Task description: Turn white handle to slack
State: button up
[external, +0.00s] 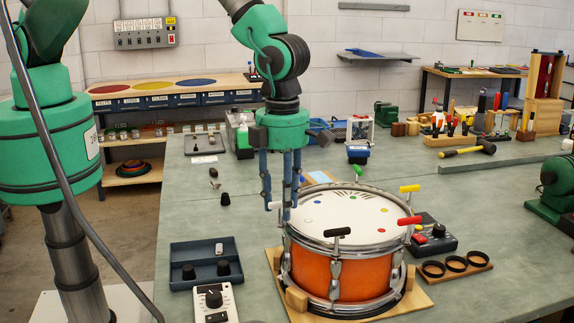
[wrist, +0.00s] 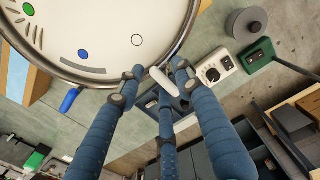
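The drum (external: 342,275) has an orange shell and a white head, and stands on a wooden board. The white handle (wrist: 162,80) shows in the wrist view as a short pale bar just outside the drum rim. In the external view it is a small white piece (external: 275,205) at the drum's left edge, mostly behind my fingers. My gripper (external: 280,208) points down there with its blue fingers apart. In the wrist view the fingertips (wrist: 157,72) stand around the white handle; whether they touch it I cannot tell. The slack mark is not readable.
Black (external: 337,233), red (external: 409,221), yellow (external: 409,188) and green (external: 357,172) handles stand around the rim. A blue handle (wrist: 70,99) shows in the wrist view. A dark tray (external: 205,264) and a white knob box (external: 215,302) lie left of the drum.

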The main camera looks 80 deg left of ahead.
jog(key=shift+f, duration=0.2)
jog(key=shift+c, duration=0.5)
grip_shut()
jog(key=shift+n+b, duration=0.3)
